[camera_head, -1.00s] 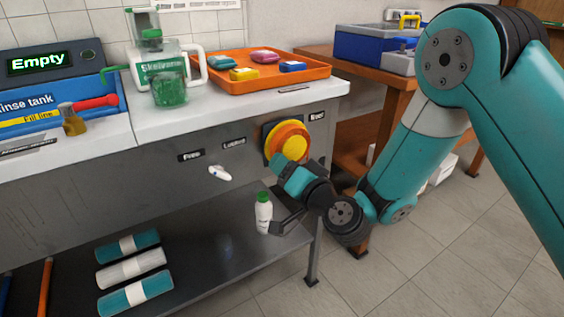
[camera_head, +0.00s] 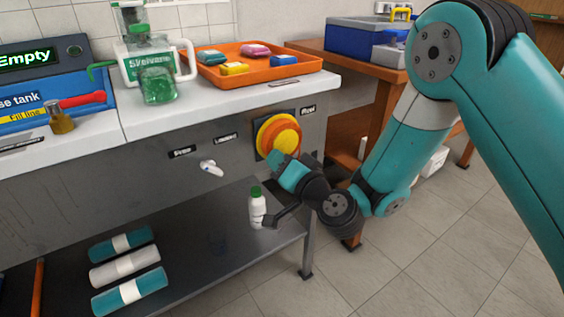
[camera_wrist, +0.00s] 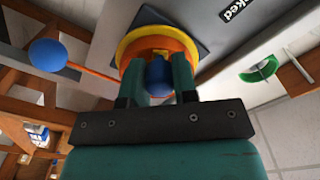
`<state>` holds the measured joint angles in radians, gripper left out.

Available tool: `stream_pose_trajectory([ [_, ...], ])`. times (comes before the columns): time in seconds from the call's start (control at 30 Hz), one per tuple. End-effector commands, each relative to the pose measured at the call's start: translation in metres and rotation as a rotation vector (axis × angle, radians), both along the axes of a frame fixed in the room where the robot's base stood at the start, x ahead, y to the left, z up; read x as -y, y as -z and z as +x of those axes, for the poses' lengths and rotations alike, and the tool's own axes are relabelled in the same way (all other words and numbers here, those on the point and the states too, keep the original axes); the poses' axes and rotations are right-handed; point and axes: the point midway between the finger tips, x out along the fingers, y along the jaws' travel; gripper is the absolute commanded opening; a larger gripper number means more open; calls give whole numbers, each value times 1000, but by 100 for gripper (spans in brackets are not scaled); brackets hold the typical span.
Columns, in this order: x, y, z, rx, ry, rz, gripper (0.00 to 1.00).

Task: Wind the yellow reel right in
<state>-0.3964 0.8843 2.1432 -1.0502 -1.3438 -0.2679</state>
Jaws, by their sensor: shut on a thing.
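The yellow reel (camera_head: 283,138) with its orange rim is mounted on the grey front of the bench, under a label reading "Reel". It also shows in the wrist view (camera_wrist: 128,52), face on to my gripper. My gripper (camera_wrist: 161,75) has its two teal fingers shut on a blue knob (camera_wrist: 158,74) at the reel's face; the fingers hide much of it. In the wrist view an orange cord (camera_wrist: 92,73) runs from the reel's side to a blue ball (camera_wrist: 47,55). In the head view my wrist hides the reel's lower part.
A white lever (camera_head: 211,167) sits left of the reel, near labels "Free" and "Locked". A green-capped white bottle (camera_head: 257,209) stands on the lower shelf (camera_head: 215,245) close to my wrist. An orange tray (camera_head: 309,68) rests on the bench top. Rolled cloths lie at the shelf's left.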

Motion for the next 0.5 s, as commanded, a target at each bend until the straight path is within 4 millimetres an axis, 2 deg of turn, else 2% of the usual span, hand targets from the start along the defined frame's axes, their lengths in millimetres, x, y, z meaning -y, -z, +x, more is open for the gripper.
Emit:
stream_pose_trajectory([
  [0.5,-4,-13,-3,-155,-1,232,3],
])
